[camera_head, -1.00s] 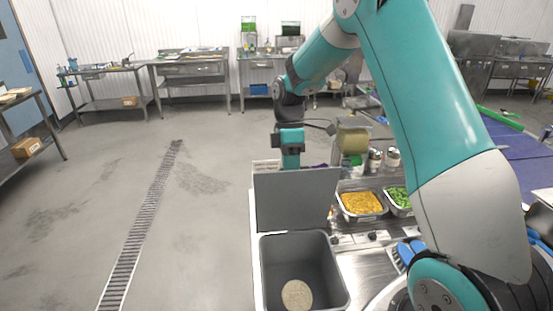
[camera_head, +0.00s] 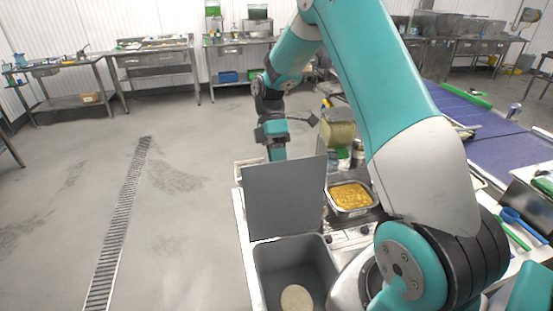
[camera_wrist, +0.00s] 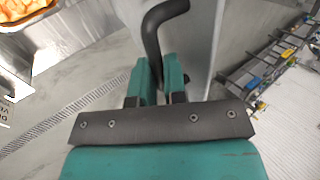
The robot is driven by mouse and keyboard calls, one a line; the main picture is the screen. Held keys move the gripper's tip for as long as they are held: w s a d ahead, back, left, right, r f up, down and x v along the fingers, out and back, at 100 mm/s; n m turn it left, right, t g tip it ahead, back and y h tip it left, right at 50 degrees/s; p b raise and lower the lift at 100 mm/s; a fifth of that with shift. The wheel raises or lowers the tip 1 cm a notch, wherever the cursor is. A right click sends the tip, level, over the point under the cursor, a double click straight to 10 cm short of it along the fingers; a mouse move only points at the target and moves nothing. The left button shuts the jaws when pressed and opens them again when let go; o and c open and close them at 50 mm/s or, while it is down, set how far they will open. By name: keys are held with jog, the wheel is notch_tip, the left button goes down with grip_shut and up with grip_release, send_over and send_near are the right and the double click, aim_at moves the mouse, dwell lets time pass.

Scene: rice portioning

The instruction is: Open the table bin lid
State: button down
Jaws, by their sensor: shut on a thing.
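The grey table bin (camera_head: 268,262) is open at the front of the worktop, with a pale round thing (camera_head: 296,299) at its bottom. Its grey lid (camera_head: 285,205) stands nearly upright at the bin's back edge. My gripper (camera_head: 275,150) is behind the lid's top edge, and its fingertips are hidden there. In the wrist view, my gripper (camera_wrist: 158,80) is shut on the black curved lid handle (camera_wrist: 153,35), with the lid's pale grey panel (camera_wrist: 192,50) beside the fingers.
A metal tray of orange-yellow food (camera_head: 350,196) sits right of the lid. My arm hides part of the worktop. A blue-topped table (camera_head: 480,130) is at the right. The floor left of the bin is clear, with a drain grate (camera_head: 118,225).

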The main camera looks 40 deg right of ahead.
jog(key=c, duration=1.2)
grip_release()
jog(key=shift+f, duration=0.3)
jog(key=shift+o, duration=0.2)
jog(key=shift+r, duration=0.15)
jog(key=v, duration=0.7)
jog(key=shift+r, duration=0.2)
jog(key=shift+d, duration=0.1)
